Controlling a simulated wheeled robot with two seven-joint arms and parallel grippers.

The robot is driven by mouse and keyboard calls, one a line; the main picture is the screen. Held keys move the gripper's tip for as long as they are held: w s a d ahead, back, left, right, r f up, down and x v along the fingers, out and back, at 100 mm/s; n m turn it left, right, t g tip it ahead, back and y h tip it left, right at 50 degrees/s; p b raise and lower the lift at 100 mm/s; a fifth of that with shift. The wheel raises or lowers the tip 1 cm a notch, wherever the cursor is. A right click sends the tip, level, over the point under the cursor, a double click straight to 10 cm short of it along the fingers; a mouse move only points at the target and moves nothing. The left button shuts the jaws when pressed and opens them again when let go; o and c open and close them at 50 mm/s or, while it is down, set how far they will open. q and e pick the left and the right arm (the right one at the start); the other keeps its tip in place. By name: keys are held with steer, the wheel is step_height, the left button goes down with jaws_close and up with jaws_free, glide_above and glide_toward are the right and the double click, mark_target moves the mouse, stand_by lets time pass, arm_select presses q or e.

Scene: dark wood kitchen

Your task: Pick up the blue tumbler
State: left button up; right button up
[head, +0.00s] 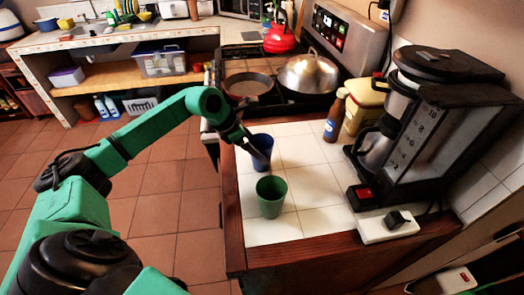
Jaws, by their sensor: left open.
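The blue tumbler (264,142) stands upright on the white tiled counter, near its left edge. My left gripper (262,155) reaches in from the left and is open at the tumbler. Its dark fingers overlap the tumbler's left side and front, hiding part of it. I cannot tell whether they touch it. A green tumbler (271,199) stands upright on the same counter, nearer to me than the blue one. My right gripper is not in view.
A coffee maker (455,125) and a white power strip (388,228) take up the counter's right side. A brown bottle (335,118) and a yellowish canister (362,105) stand behind. The stove (262,53) holds a pan and a domed lid. The counter's middle (315,180) is clear.

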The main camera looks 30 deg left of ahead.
arm_select(q)
steer(key=p+x, duration=0.1)
steer(key=x, duration=0.1)
steer(key=shift+w+d+f, duration=0.1)
steer(key=shift+d+f, duration=0.05)
steer(key=shift+f, duration=0.15)
steer(key=shift+w+f, duration=0.15)
steer(key=shift+f, duration=0.15)
steer(key=c, duration=1.1)
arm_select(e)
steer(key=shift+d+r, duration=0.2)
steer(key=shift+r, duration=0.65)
arm_select(q)
steer(key=shift+r, duration=0.1)
